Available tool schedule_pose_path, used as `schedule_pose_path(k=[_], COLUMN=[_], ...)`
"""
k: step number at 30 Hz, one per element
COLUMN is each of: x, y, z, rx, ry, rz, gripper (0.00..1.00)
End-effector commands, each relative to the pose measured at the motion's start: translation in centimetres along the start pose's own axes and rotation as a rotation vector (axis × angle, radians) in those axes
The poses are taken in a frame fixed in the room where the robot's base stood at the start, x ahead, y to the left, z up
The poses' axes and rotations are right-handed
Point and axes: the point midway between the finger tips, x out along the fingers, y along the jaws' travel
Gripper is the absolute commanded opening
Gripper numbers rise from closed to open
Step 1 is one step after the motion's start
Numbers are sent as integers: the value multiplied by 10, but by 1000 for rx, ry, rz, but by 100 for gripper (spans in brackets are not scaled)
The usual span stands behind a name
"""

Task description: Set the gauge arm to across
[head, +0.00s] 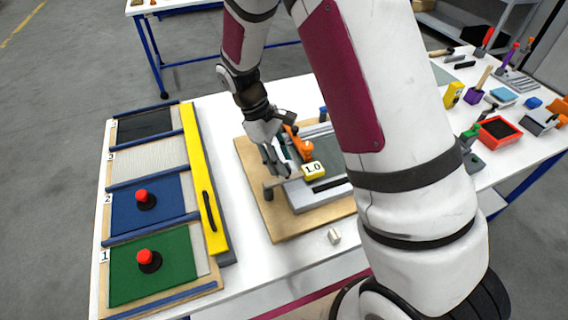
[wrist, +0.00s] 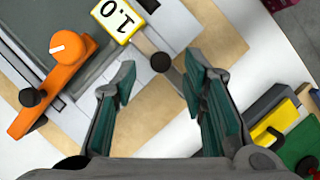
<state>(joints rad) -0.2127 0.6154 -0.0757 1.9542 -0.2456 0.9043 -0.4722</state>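A yellow-framed tag (head: 313,170) reading "1.0" sits on the grey fixture in the head view. It also shows at the top of the wrist view (wrist: 121,16). From it a pale bar (wrist: 147,44), which looks like the gauge arm, runs to a dark round knob (wrist: 160,63); the knob (head: 268,190) shows in the head view too. My gripper (wrist: 160,70) is open, its two green-padded fingers on either side of the knob's end in the wrist view. I cannot tell its height above the knob. In the head view my gripper (head: 274,162) is over the fixture's left side.
An orange lever (wrist: 55,85) with a round hub lies beside the tag. The fixture stands on a wooden board (head: 255,160). Left are a yellow bar (head: 205,170) with a handle and numbered bays holding red-knobbed blue and green panels (head: 175,270). Small tools crowd the right.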

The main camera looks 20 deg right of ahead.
Motion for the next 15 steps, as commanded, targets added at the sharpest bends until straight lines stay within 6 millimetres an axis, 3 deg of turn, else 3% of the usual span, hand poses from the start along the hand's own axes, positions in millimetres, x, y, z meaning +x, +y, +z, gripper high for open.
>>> schedule_pose_path(k=[9,15], x=[-66,-90], y=[1,0], z=[-1,-1], rx=[0,-1], ry=[6,3], rz=[4,3], gripper=[39,39])
